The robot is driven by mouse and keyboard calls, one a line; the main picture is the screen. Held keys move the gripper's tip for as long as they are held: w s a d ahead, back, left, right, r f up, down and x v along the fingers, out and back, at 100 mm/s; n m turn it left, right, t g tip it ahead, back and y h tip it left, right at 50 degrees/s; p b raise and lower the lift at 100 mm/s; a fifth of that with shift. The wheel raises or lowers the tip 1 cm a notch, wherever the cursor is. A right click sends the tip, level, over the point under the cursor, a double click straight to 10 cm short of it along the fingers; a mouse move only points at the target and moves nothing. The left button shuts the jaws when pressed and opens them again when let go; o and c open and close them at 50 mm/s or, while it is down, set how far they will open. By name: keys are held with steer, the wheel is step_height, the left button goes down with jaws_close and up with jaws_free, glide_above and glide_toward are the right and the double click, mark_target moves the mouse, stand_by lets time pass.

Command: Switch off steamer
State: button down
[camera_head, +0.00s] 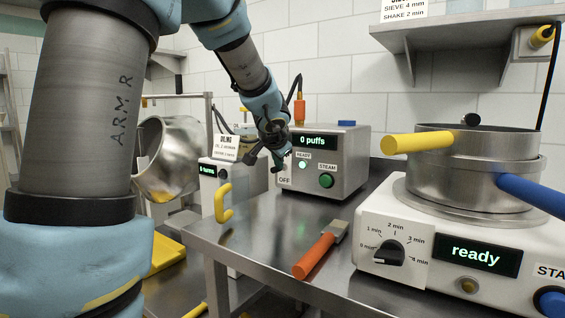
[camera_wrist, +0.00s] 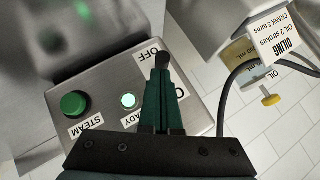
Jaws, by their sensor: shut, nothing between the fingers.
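The steamer (camera_head: 345,165) is a grey metal box on the steel table, with a display reading "0 puffs". Its green STEAM button (camera_head: 326,180) also shows in the wrist view (camera_wrist: 73,104). Its READY light (camera_wrist: 128,100) glows pale green. An OFF label (camera_wrist: 149,52) sits near the panel's edge, and another label beside the fingers is partly hidden. A dark knob-like tip, probably the switch lever (camera_wrist: 163,58), shows right at my fingertips; I cannot tell whether they touch. My gripper (camera_head: 279,163) is shut and empty in front of the panel's left side, its green fingers (camera_wrist: 162,72) covering part of it.
A scraper with an orange handle (camera_head: 314,256) lies on the table in front of the steamer. A yellow hook-shaped handle (camera_head: 222,203) stands at the table's left edge. The white sieve machine (camera_head: 440,225) reading "ready" is at right. An oiling unit (camera_wrist: 250,62) with a cable is close beside the steamer.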

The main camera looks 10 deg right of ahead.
steer(key=shift+f+b, duration=0.35)
steer(key=shift+b, duration=0.3)
steer(key=shift+s+a, duration=0.1)
steer(key=shift+s, duration=0.05)
steer(key=shift+r, duration=0.1)
steer(key=shift+r+p, duration=0.5)
steer(key=shift+r, duration=0.2)
steer(key=shift+r, duration=0.1)
